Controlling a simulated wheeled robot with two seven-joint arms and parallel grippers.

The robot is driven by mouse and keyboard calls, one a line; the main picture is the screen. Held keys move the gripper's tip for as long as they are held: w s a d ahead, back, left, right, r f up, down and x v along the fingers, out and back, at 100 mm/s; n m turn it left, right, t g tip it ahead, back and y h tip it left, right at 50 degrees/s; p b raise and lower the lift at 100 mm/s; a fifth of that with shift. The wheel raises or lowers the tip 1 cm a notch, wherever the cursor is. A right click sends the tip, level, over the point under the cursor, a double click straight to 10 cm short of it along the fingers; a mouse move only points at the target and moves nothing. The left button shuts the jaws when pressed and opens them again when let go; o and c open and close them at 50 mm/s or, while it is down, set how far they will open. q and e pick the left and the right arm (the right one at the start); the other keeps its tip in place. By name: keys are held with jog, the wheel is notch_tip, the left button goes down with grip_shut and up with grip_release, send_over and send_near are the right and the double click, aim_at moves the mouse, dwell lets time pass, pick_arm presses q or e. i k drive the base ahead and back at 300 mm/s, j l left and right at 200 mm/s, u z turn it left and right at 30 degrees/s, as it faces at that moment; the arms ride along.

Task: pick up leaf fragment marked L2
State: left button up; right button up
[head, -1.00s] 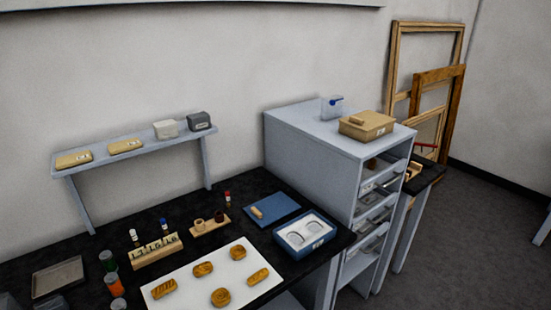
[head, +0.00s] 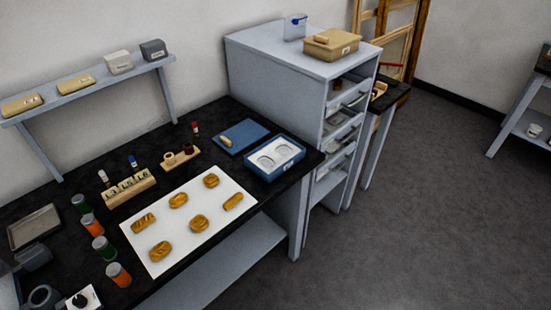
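Several golden-brown carved fragments lie spread out on a white sheet (head: 178,235) on the black bench. They include a far one (head: 211,181), a right one (head: 233,202), a left one (head: 143,222) and a near one (head: 160,251). No mark is legible on any of them, so I cannot tell which is L2. A small tan piece (head: 226,142) lies on a blue pad (head: 243,135) behind the sheet. Neither of my grippers is in view.
A blue tray (head: 274,157) with two pale recesses sits right of the sheet. Jars (head: 104,249) stand along its left, a wooden rack (head: 130,188) behind. A grey drawer cabinet (head: 300,75) bears a tan box (head: 331,45). The floor at right (head: 430,210) is clear.

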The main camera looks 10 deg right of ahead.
aim_at(161, 250)
jog(key=u, duration=0.7)
jog(key=l, duration=0.1)
